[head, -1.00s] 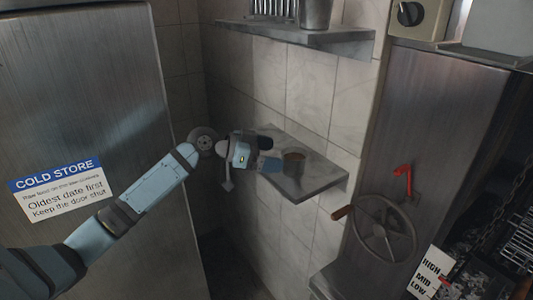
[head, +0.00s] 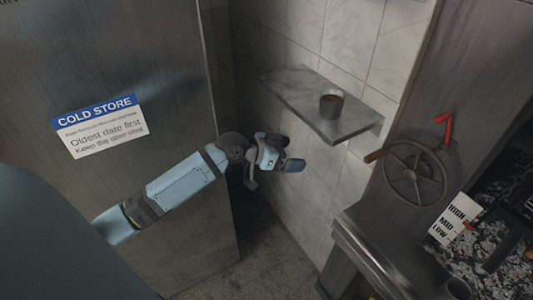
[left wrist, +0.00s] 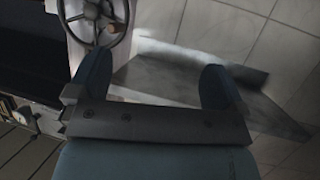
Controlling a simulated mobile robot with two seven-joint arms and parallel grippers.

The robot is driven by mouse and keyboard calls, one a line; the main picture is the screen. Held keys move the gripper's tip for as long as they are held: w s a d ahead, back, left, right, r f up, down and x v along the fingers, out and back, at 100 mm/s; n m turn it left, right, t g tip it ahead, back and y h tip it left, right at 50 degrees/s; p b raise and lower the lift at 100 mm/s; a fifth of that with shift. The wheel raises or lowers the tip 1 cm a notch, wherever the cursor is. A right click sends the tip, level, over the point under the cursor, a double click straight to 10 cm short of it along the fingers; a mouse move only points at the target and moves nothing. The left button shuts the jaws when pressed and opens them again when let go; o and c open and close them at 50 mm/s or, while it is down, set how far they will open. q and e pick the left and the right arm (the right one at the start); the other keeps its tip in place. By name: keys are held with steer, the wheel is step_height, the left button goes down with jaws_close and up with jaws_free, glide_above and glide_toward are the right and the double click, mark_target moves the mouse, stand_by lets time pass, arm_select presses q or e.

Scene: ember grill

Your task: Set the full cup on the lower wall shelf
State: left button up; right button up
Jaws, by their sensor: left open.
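The cup (head: 331,104), a small grey one with brown contents, stands upright on the lower wall shelf (head: 300,90), near its right end. My left gripper (head: 289,152) is open and empty, apart from the cup, and appears in front of and below the shelf in the head view. In the left wrist view its two blue fingers (left wrist: 157,78) are spread, with a grey slab that looks like the shelf (left wrist: 165,72) beyond them. The cup cannot be made out in that view. My right gripper is not in view.
A steel cold store door (head: 100,190) with a sign stands at left. At right are a handwheel (head: 415,175), a red handle (head: 445,128), a steel ledge (head: 375,250) and a coal bed (head: 468,250). Floor shows below the shelf.

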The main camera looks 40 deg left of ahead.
arm_select(q)
steer(key=s+d+f+n+y, duration=0.1)
steer(key=s+d+f, duration=0.4)
steer(key=s+f, duration=0.5)
steer(key=s+d+f+n+y, duration=0.2)
steer(key=s+d+f, duration=0.3)
steer(key=s+f, duration=0.6)
steer(key=s+y, duration=0.1)
steer(key=s, duration=0.2)
steer(key=shift+s+f+y, duration=0.3)
steer(key=shift+s, duration=0.05)
